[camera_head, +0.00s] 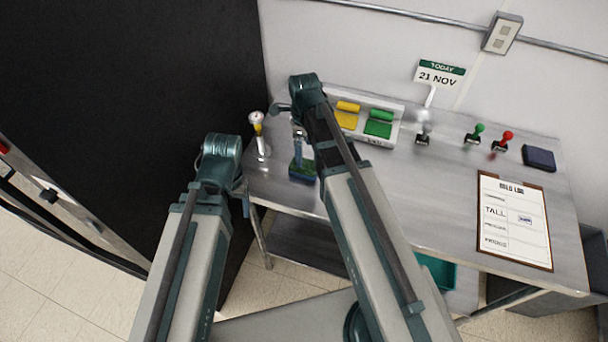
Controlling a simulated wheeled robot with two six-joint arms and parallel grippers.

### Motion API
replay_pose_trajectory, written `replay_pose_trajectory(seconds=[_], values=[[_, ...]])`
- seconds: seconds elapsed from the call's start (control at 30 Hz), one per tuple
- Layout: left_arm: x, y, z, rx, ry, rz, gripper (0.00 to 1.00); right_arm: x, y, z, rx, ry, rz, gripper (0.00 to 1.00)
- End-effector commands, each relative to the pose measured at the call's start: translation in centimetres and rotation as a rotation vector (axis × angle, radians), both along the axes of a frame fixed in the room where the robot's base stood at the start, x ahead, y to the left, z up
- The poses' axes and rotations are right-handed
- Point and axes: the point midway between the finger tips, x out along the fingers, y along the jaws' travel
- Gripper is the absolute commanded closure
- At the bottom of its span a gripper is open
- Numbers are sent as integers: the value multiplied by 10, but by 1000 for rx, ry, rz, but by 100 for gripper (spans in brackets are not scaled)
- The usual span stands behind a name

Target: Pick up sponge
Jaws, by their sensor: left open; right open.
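A small block with a green top and dark blue sides (301,172), which looks like the sponge, lies at the left front of the steel table. My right gripper (298,140) points down just above and behind it, open; whether its fingers touch the block is hard to tell. My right arm covers the area right of the block. My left gripper (243,192) is open and empty beside the table's left front corner, left of the block and apart from it.
A white gauge with a yellow part (257,130) stands close left of the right gripper. A white tray (392,143) holds yellow and green items. Stamps (473,137), a dark pad (539,158) and a clipboard (514,220) lie right. A dark panel (150,70) rises left.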

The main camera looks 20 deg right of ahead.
Motion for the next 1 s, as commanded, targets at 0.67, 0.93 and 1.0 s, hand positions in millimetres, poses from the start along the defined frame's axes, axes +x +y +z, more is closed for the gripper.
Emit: replay_pose_trajectory(seconds=[0.67, 0.93, 1.0], values=[[0, 0, -48, 0, 0, 1, 30, -3, 1, -48, 0, 0, 0, 0], [0, 0, -77, 0, 0, 1, 30, -4, 1, -77, 0, 0, 0, 0], [0, 0, -77, 0, 0, 1, 30, -4, 1, -77, 0, 0, 0, 0]])
